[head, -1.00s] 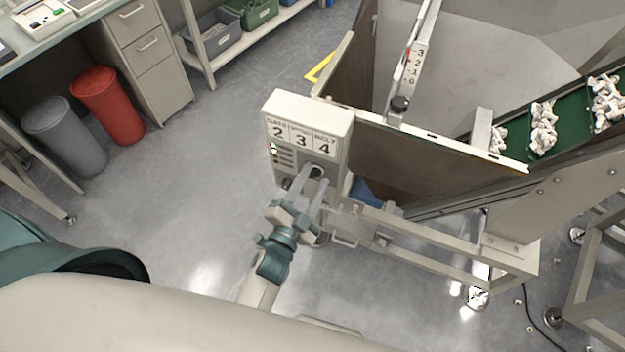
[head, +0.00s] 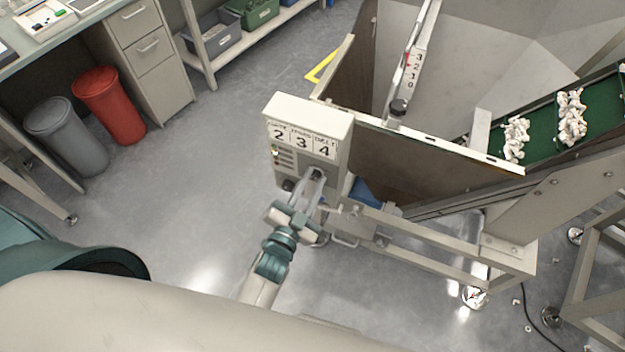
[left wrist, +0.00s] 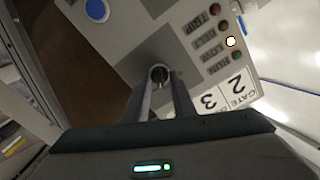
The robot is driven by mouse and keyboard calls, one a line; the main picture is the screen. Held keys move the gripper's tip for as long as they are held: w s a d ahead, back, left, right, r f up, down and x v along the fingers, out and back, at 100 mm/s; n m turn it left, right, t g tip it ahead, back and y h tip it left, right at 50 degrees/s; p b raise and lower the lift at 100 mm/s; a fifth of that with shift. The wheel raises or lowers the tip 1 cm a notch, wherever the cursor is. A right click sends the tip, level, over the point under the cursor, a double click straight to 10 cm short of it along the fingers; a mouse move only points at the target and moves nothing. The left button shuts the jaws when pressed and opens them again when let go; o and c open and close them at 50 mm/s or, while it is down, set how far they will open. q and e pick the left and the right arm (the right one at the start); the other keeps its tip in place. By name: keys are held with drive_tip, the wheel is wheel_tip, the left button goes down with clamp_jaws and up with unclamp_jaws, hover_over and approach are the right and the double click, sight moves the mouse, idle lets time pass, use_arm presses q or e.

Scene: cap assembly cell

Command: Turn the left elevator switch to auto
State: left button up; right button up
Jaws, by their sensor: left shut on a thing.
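The control box (head: 305,112) of the left elevator carries a label with 2, 3 and 4 on its top front. Its dark rotary switch (left wrist: 159,74) shows in the left wrist view, on a grey panel between my fingertips. My left gripper (head: 315,177) reaches the box face from below in the head view. It also shows in the left wrist view (left wrist: 160,88), with its fingers shut on the switch knob. The fingers partly hide the knob, and I cannot read its setting. My right gripper is not in view.
A row of indicator lamps (left wrist: 230,42) sits beside the switch, one lit white. A blue round button (left wrist: 96,10) is on the same box. The hopper (head: 430,150) and green conveyor (head: 545,125) with white parts stand right of the box.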

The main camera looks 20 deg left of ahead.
use_arm(q)
drive_tip(key=n+p, duration=0.1)
drive_tip(key=n, duration=0.1)
drive_tip(key=shift+r+n, duration=0.1)
drive_tip(key=shift+n, duration=0.2)
drive_tip(key=shift+a+n+p, duration=0.1)
drive_tip(key=shift+n+p, duration=0.25)
drive_tip(key=shift+n, duration=1.05)
drive_tip(key=o, duration=1)
drive_tip(key=shift+s, duration=0.1)
